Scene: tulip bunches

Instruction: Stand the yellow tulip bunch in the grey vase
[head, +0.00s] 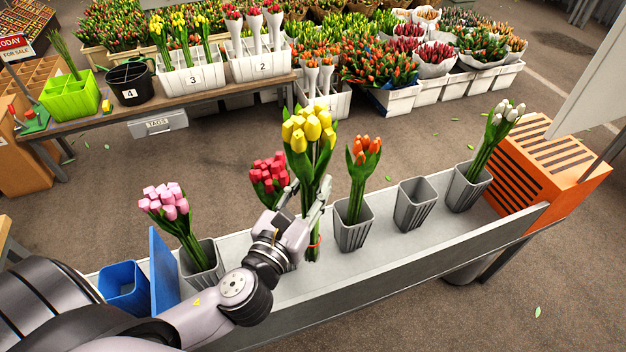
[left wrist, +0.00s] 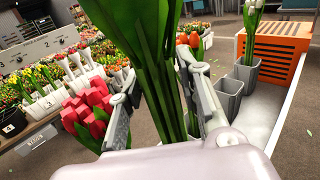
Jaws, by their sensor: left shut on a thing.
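My left gripper (head: 306,203) is shut on the yellow tulip bunch (head: 309,128) and holds it upright above the trough, yellow heads up. In the left wrist view the bunch's green stems (left wrist: 165,75) stand between the two fingers. An empty grey vase (head: 416,206) stands upright in the trough, right of the gripper, between the vase of orange tulips and the vase of white tulips. It also shows in the left wrist view (left wrist: 229,97), right of the fingers. My right gripper is in neither view.
Orange tulips (head: 363,168) stand between the held bunch and the empty vase. Red tulips (head: 269,172) are just left behind it. White tulips (head: 497,130), pink tulips (head: 165,200), a blue divider (head: 163,272) and an orange crate (head: 555,160) also line the trough (head: 390,268).

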